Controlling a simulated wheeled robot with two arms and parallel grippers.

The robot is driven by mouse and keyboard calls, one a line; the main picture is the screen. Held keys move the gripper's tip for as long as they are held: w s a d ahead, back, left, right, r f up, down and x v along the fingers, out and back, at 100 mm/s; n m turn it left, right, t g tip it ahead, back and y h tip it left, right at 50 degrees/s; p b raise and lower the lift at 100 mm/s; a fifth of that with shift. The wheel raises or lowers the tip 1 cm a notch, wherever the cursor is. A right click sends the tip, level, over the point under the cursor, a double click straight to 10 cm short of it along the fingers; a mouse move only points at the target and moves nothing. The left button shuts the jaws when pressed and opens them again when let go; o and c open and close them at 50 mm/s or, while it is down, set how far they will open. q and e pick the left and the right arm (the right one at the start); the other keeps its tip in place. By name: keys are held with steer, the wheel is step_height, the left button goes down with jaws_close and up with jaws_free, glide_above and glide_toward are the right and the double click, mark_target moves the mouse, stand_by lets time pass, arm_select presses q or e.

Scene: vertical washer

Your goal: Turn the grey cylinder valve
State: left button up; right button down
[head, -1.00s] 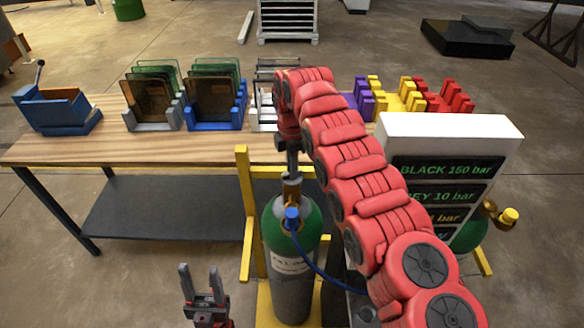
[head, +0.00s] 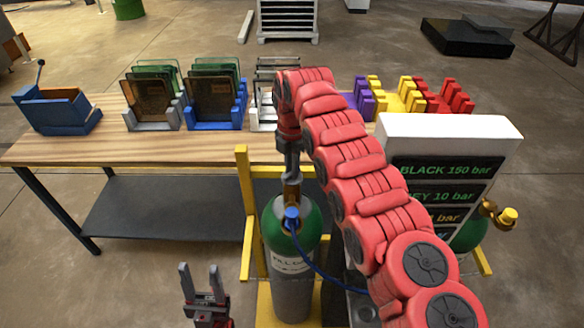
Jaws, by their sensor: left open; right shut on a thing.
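The grey cylinder (head: 292,296) stands upright with a green shoulder (head: 309,222) and a white label, in a yellow frame (head: 243,200). A brass valve (head: 291,200) with a blue hose fitting is on its top. My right gripper (head: 291,178) points down from above and is shut on the top of the valve; the valve's handle is mostly hidden by the fingers. My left gripper (head: 200,272) is open and empty, pointing up, low in the view to the left of the cylinder.
A blue hose (head: 322,270) runs from the valve to the right, behind my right arm. A white-topped panel (head: 450,127) with pressure labels stands right, beside another green cylinder (head: 470,234) with a brass valve. A wooden table (head: 80,140) with coloured racks is behind.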

steer(key=shift+w+r, duration=0.1)
steer(key=c, duration=0.9)
jaws_free()
steer(key=shift+r, duration=0.35)
step_height(320, 180, up, 3)
steer(key=shift+a, duration=0.15)
step_height(320, 180, up, 14)
steer(key=p, duration=1.3)
steer(key=shift+f+p, duration=0.2)
steer(key=shift+p, duration=0.15)
